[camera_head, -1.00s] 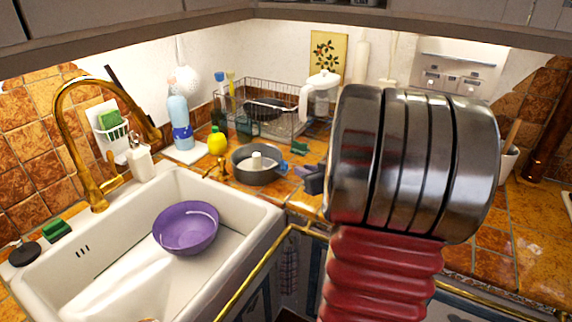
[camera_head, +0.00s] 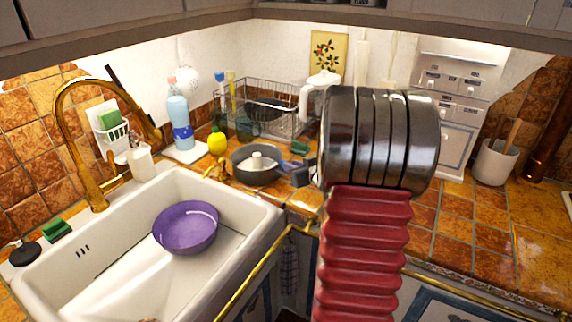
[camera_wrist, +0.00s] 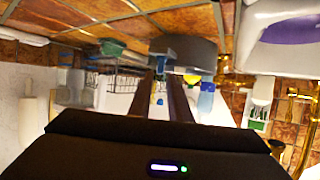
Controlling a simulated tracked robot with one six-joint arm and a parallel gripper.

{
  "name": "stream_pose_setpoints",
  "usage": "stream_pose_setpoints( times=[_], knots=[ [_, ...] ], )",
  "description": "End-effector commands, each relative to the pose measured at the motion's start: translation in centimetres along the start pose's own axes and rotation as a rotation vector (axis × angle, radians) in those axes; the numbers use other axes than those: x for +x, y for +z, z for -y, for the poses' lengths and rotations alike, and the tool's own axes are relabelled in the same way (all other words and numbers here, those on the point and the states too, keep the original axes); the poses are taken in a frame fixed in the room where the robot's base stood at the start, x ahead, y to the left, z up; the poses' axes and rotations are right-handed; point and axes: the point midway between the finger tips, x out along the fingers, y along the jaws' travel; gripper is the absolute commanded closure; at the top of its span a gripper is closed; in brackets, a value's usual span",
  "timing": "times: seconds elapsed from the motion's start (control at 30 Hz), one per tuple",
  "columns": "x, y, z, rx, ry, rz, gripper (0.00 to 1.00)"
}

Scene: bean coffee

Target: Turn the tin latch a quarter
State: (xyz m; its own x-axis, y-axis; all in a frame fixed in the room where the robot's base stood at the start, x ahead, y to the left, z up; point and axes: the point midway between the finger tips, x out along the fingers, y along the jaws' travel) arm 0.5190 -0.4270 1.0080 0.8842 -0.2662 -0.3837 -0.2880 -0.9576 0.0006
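A round grey tin (camera_head: 256,168) with a pale cone in its middle stands on the tiled counter behind the sink's right corner. In the upside-down wrist view the tin (camera_wrist: 197,58) is just beyond my fingertips. A blue-grey block (camera_wrist: 168,47) at its side looks like the latch; its angle is unclear. My gripper (camera_wrist: 164,76) points at that side, its two dark fingers apart with an empty gap between them. In the head view my arm hides most of the gripper, and only a dark part shows just right of the tin. Contact cannot be made out.
The white sink (camera_head: 110,270) holds a purple bowl (camera_head: 186,228). A wire dish rack (camera_head: 262,110) stands further back. The counter at right is mostly clear.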

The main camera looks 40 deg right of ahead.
Motion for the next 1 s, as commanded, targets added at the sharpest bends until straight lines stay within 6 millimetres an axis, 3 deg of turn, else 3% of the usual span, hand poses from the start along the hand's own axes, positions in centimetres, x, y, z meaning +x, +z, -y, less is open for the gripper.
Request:
stream_pose_setpoints(
  times=[0.4,0.83,1.0],
  knots=[
    [4.9,0.0,0.0,-0.001,-0.001,0.000,0.83],
    [5.6,0.0,0.0,0.001,0.000,-0.001,0.83],
    [5.6,0.0,0.0,0.001,0.000,-0.001,0.95]
  ],
)
